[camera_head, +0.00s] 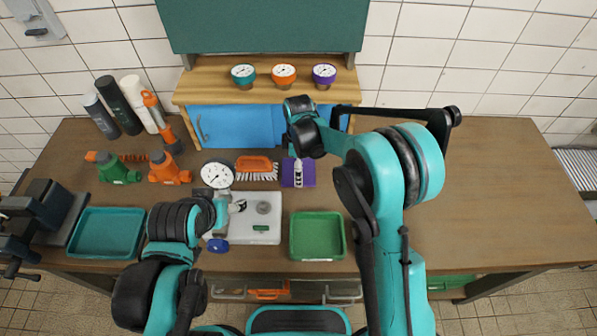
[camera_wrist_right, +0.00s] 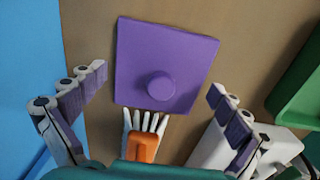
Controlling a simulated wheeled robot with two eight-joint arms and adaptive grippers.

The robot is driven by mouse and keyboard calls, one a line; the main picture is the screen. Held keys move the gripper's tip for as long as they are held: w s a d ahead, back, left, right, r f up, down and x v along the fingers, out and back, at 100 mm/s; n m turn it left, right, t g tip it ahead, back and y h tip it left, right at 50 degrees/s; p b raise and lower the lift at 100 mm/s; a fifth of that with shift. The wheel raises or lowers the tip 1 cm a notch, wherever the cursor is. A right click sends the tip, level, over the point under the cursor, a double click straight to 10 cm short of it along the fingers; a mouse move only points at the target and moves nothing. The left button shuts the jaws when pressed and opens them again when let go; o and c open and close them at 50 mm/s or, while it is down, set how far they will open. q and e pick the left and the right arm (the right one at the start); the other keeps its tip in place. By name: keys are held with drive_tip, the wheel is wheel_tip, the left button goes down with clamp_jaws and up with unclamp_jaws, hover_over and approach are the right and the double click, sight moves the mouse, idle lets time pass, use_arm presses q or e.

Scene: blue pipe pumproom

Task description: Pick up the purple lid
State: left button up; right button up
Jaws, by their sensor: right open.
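The purple lid (camera_wrist_right: 180,50) is a flat square with a round knob (camera_wrist_right: 161,86). It lies on the wooden bench between the two fingers of my right gripper (camera_wrist_right: 160,105) in the wrist view. The fingers are spread wide, with purple inner pads, and hold nothing. In the head view the lid (camera_head: 307,176) lies right of the orange brush, and part of my right gripper covers it. My left arm ends near the white board; its gripper's fingers are not clear.
The orange brush (camera_wrist_right: 145,144) with white bristles is close beside the lid. A green tray (camera_head: 318,257) and a white board (camera_head: 262,237) lie nearer me. A pressure gauge (camera_head: 217,174) stands left. A blue cabinet (camera_head: 237,128) is behind. The right bench (camera_head: 500,200) is clear.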

drive_tip(key=shift+r, duration=0.1)
drive_tip(key=c, duration=1.2)
drive_tip(key=shift+s, duration=0.2)
drive_tip(key=c, duration=0.3)
drive_tip(key=shift+r, duration=0.1)
